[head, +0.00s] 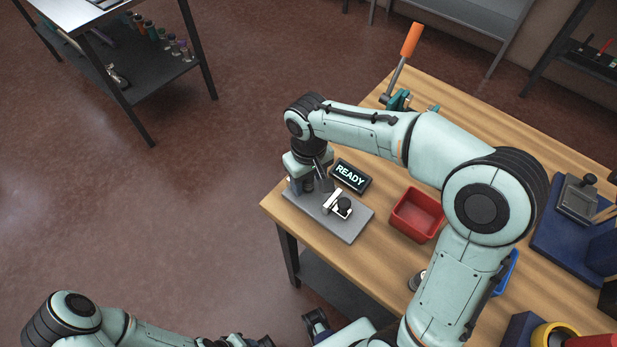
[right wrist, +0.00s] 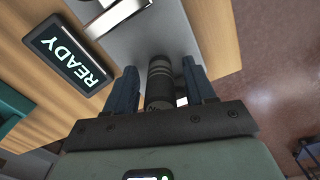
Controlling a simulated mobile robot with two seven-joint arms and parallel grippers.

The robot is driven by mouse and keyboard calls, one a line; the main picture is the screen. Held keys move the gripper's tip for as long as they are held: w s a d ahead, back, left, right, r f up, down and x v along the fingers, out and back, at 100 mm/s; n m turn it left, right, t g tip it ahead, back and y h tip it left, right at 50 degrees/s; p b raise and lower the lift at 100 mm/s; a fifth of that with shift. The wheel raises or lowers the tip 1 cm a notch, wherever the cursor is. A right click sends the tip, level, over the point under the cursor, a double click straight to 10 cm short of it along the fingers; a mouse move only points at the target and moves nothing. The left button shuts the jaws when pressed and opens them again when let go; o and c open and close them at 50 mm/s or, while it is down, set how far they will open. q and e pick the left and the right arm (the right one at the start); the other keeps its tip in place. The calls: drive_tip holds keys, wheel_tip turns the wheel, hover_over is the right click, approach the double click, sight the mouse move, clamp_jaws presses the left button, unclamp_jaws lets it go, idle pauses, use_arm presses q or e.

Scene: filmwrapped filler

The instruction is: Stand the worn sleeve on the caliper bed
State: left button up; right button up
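A dark ringed cylinder, seemingly the worn sleeve (right wrist: 159,82), is between the fingers of my right gripper (right wrist: 160,88) in the right wrist view. A narrow gap shows on each side of it, so the fingers look open around it. In the head view my right gripper (head: 309,184) points down over the left end of the grey caliper bed (head: 352,228); the sleeve is mostly hidden there. A white and black fitting (head: 340,204) is on the bed. My left gripper (head: 318,322) is partly cut off at the bottom edge.
A READY display (head: 350,175) stands behind the bed. A red bin (head: 417,214) is to its right, and a blue tray (head: 509,273) is partly behind my right arm. A teal clamp with an orange handle (head: 411,39) is at the far edge. The bed lies near the table's left edge.

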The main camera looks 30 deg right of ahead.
drive_tip(key=shift+r, duration=0.2)
wheel_tip(320, 180, up, 12)
drive_tip(key=shift+p, duration=1.15)
use_arm(q)
drive_tip(key=r, duration=0.1)
drive_tip(key=w+r, duration=0.1)
drive_tip(key=shift+w+r, duration=0.2)
drive_tip(key=shift+r, duration=0.1)
drive_tip(key=shift+s, duration=0.1)
